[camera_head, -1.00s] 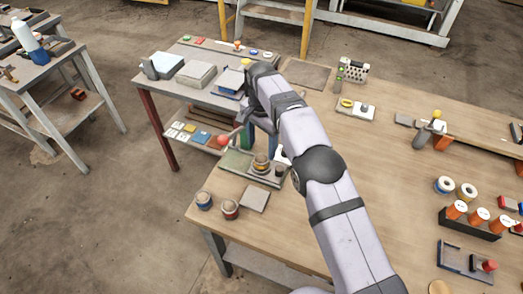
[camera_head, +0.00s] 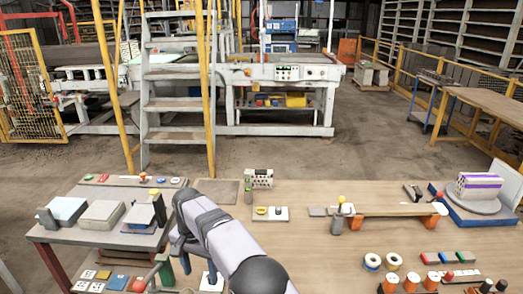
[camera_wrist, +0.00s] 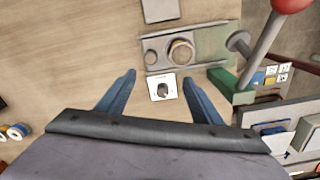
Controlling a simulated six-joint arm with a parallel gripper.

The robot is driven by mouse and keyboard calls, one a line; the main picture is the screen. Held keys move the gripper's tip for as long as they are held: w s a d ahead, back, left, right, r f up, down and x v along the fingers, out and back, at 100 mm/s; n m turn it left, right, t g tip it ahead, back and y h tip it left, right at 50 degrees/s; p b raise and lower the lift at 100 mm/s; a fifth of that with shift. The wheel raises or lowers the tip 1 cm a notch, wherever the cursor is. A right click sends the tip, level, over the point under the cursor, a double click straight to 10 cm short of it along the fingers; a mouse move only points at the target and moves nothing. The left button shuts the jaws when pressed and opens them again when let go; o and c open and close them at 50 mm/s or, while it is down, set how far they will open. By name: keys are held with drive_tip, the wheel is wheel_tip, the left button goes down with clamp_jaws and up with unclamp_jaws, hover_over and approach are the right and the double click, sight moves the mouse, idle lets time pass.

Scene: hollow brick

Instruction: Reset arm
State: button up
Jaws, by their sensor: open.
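My gripper (camera_wrist: 159,78) is open and empty in the wrist view, with its two blue fingers spread apart. Below it lies a white square plate (camera_wrist: 155,94) with a dark knob, framed between the fingers and apart from them. In the head view my gripper (camera_head: 180,252) hangs near the left front edge of the wooden table (camera_head: 330,240). My arm hides part of the table there.
A green-based panel with a round knob (camera_wrist: 181,50) and a red-ball lever (camera_wrist: 262,50) stand close to the fingers. A grey side table (camera_head: 100,236) holds several blocks at left. A low wooden bridge (camera_head: 390,210) and orange cylinders stand to the right.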

drive_tip(key=s+d+r+n, duration=0.1)
drive_tip(key=s+d+r, duration=0.15)
drive_tip(key=d, duration=0.85)
drive_tip(key=s+d+r+n, duration=0.1)
drive_tip(key=s+d+r, duration=0.15)
drive_tip(key=d, duration=0.85)
drive_tip(key=s+d+f+n, duration=0.1)
drive_tip(key=s+d+f, duration=0.1)
drive_tip(key=s+d, duration=0.4)
drive_tip(key=s+d+f, duration=0.2)
drive_tip(key=s+d, duration=0.4)
drive_tip(key=s, duration=0.7)
drive_tip(key=shift+d+f+n, duration=0.15)
drive_tip(key=shift+f+n, duration=0.1)
drive_tip(key=shift+n, duration=0.15)
drive_tip(key=shift+s, duration=0.1)
drive_tip(key=shift+c, duration=0.7)
